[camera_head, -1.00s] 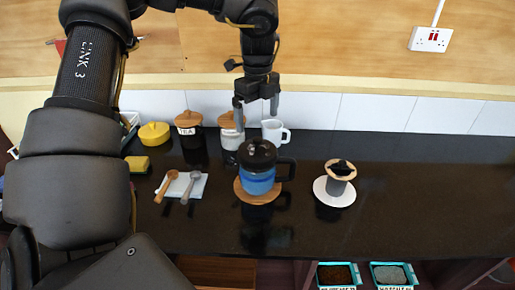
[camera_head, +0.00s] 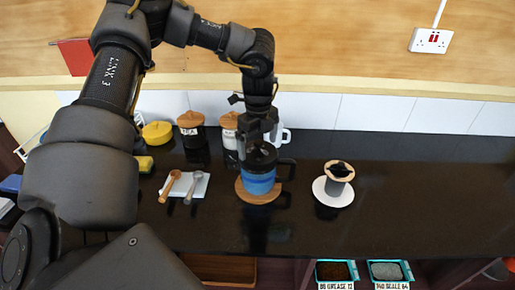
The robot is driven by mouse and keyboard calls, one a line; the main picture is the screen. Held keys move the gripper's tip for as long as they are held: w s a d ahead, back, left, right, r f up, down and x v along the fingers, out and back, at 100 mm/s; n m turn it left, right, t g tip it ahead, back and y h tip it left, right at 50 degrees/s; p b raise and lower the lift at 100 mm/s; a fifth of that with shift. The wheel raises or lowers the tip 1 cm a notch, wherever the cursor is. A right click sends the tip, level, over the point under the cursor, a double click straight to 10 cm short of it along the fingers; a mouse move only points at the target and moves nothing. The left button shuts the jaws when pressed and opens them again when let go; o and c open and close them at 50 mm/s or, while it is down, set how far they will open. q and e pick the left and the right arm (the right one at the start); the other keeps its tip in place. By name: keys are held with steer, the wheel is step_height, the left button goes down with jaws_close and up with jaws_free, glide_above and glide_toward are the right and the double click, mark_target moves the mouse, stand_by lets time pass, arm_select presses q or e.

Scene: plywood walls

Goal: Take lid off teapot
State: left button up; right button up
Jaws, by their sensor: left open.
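The teapot (camera_head: 259,183) has a blue lower body, a black upper part and a black handle on its right. It stands upright on a round wooden coaster (camera_head: 243,196) on the black counter. Its black lid (camera_head: 262,157) is on top and partly hidden by my gripper. My left gripper (camera_head: 258,146) points down over the lid with its fingers open around the middle of the lid. I cannot tell whether the fingers touch it. My right gripper is not in view.
A white mug (camera_head: 284,136) and two wooden-lidded jars (camera_head: 191,135) (camera_head: 228,138) stand behind. Spoons lie on a white cloth (camera_head: 200,187) to the left. A dripper (camera_head: 338,180) stands on a white saucer to the right. The counter's right side is clear.

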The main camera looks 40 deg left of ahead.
arm_select(q)
steer(key=c, duration=0.7)
steer(key=shift+s+r, duration=0.1)
steer(key=shift+s, duration=0.2)
steer(key=c, duration=0.8)
steer(key=shift+w+d, duration=0.1)
steer(key=c, duration=0.6)
